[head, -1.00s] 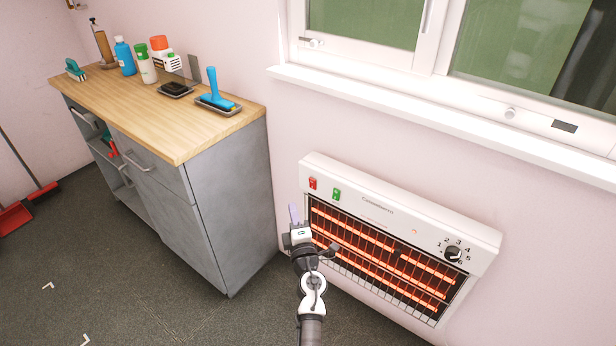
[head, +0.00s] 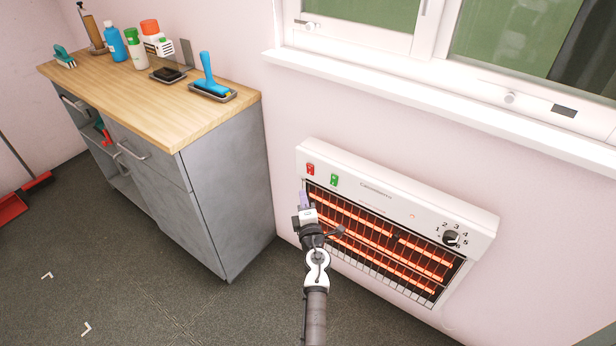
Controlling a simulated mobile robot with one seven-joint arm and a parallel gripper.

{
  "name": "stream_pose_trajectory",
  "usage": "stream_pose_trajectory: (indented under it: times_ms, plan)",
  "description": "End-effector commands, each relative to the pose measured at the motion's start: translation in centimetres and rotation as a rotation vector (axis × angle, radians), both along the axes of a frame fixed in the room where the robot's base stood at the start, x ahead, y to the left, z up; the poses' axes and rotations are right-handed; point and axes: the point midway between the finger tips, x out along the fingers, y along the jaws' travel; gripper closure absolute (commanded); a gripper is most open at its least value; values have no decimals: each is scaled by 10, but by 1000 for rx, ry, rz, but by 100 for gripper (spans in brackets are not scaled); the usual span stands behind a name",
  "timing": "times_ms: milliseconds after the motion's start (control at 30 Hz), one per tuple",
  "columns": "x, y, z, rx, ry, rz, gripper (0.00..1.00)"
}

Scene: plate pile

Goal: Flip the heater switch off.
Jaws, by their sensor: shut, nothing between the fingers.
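The white wall heater (head: 388,199) hangs on the pink wall below the window, and its bars glow orange. On its top left front are a red switch (head: 310,170) and a green switch (head: 334,180). A black numbered dial (head: 451,238) sits at its right end. My gripper (head: 304,197) is shut and empty, pointing up at the heater's left end. In the picture its tip lies a little below the red switch, apart from it. Whether the tip touches the heater I cannot tell.
A grey cabinet with a wooden top (head: 150,110) stands to the left, bearing bottles, trays and a blue-handled tool (head: 206,75). The window sill (head: 420,95) juts out above the heater. The floor in front is clear.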

Motion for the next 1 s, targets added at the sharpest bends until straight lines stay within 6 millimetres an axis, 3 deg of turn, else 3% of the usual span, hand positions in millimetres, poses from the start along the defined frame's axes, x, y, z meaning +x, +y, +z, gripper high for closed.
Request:
stream_pose_trajectory:
  times_ms: [333,500,1000]
  plan:
    - [61,10,5,-2,-2,1,100]
    - [79,-6,7,-1,0,0,100]
    - [89,-14,10,0,0,0,100]
